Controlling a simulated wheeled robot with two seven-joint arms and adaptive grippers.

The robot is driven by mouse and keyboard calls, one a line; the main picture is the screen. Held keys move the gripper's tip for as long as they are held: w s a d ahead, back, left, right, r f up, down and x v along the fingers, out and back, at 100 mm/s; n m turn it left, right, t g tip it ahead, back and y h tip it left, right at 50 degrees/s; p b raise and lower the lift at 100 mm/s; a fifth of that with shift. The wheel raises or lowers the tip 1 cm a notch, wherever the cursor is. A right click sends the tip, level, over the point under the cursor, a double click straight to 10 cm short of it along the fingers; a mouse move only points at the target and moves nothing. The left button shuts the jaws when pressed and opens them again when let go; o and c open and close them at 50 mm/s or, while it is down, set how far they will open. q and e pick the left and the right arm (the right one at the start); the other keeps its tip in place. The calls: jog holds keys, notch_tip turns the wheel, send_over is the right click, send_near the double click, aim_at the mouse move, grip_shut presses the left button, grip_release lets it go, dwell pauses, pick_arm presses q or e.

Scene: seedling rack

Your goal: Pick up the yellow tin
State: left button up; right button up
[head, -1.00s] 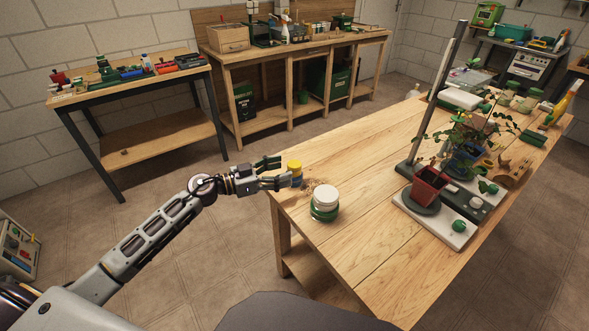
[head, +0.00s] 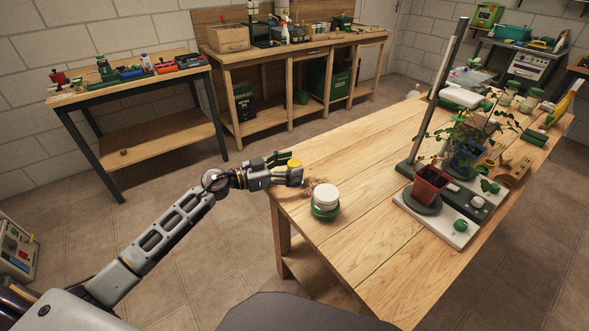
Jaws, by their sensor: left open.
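The yellow tin (head: 294,163) stands at the near left corner of the wooden table. Only its yellow top shows clearly; its lower part is hidden behind my left gripper. My left gripper (head: 291,167) comes in from the left at the table's corner. Its fingers are open, one on the far side and one on the near side of the tin. I cannot tell whether either finger touches it. My right gripper is not in view.
A green jar with a white lid (head: 325,201) stands just right of the gripper, beside a patch of brown crumbs (head: 322,187). The table's (head: 360,215) front middle is clear.

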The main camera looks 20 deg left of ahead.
pick_arm(q)
jog(key=shift+w+d, duration=0.5)
jog(key=shift+d, duration=0.05)
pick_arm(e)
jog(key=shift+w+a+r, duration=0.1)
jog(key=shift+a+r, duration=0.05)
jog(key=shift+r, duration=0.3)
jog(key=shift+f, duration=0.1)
pick_arm(q)
jog(key=shift+c, duration=1.4)
jog(key=c, duration=0.9)
jog(key=shift+o, duration=0.2)
jog(key=shift+r, duration=0.15)
